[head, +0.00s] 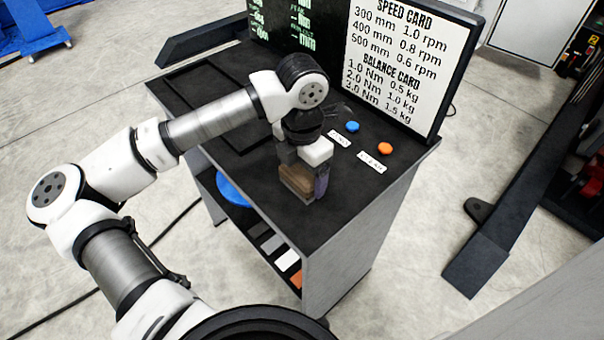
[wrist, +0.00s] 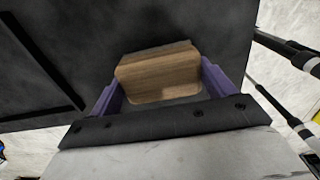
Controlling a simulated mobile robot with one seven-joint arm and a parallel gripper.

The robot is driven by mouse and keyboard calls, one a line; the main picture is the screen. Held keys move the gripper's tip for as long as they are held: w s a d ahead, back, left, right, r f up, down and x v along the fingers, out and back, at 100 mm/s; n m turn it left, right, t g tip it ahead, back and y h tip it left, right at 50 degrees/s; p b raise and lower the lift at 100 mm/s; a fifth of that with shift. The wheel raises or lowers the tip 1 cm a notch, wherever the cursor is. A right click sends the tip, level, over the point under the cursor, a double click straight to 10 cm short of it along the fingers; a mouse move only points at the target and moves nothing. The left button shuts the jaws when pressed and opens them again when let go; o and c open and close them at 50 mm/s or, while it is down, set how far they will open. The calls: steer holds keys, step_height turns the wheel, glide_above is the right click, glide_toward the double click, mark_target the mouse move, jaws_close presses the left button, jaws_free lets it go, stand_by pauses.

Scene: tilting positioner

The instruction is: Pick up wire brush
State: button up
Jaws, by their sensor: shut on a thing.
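The wire brush (wrist: 158,75) shows as a brown wooden block between my gripper's two purple fingers in the wrist view. It also shows in the head view (head: 296,180), under my gripper at the near edge of the dark bench top. My gripper (wrist: 160,90) is shut on the wooden block, with one finger at each side. In the head view my gripper (head: 308,184) points down at the bench top. The brush's bristles are hidden, and I cannot tell whether it touches the surface.
The dark bench top (head: 376,180) carries a blue button (head: 352,127), an orange button (head: 385,148) and small white labels. A board with speed and balance cards (head: 395,60) stands along the back. A shelf below holds a blue round thing (head: 231,190) and several flat pieces.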

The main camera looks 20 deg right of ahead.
mark_target(302, 171)
steer(key=shift+c, duration=0.2)
step_height(302, 171, up, 20)
steer(key=b, duration=0.2)
steer(key=o, duration=0.5)
steer(key=c, duration=0.3)
steer(key=shift+f, duration=0.1)
